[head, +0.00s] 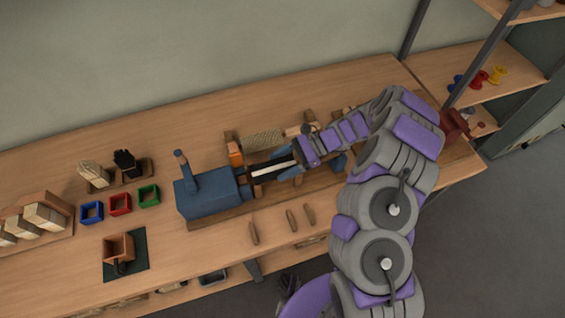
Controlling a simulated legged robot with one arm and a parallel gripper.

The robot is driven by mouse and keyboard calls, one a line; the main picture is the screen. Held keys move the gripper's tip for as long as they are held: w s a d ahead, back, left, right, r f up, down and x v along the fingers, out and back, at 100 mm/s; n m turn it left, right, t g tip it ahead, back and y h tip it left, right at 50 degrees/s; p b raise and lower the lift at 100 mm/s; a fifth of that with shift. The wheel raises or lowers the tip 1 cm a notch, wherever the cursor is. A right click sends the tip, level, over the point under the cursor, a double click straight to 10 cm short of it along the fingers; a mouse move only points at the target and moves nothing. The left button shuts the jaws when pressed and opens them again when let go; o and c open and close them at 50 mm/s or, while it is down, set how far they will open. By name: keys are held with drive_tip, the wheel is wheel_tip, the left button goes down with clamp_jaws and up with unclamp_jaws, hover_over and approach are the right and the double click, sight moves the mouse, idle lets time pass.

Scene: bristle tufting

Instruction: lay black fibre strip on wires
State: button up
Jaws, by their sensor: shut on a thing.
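My gripper (297,157) is at the end of my purple and grey arm, which reaches in from the right over the blue machine (207,195) on the bench. It is shut on a dark strip, apparently the black fibre strip (262,162), just right of the blue housing. A pale strip (272,171) lies along the dark one. I cannot make out the wires, nor whether the strip touches them. My arm hides the machine's right part. A black fibre bundle (126,161) stands in a wooden holder at the left, beside a beige bundle (94,173).
Blue, red and green square frames (120,204) stand left of the machine. A wooden box (118,248) sits on a dark mat in front. Wooden pieces (291,220) lie along the front edge. The back left bench is clear.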

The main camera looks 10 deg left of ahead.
drive_tip(key=o, duration=1.1)
drive_tip(key=p+v, duration=0.3)
drive_tip(key=v, duration=1.4)
drive_tip(key=shift+d, duration=0.2)
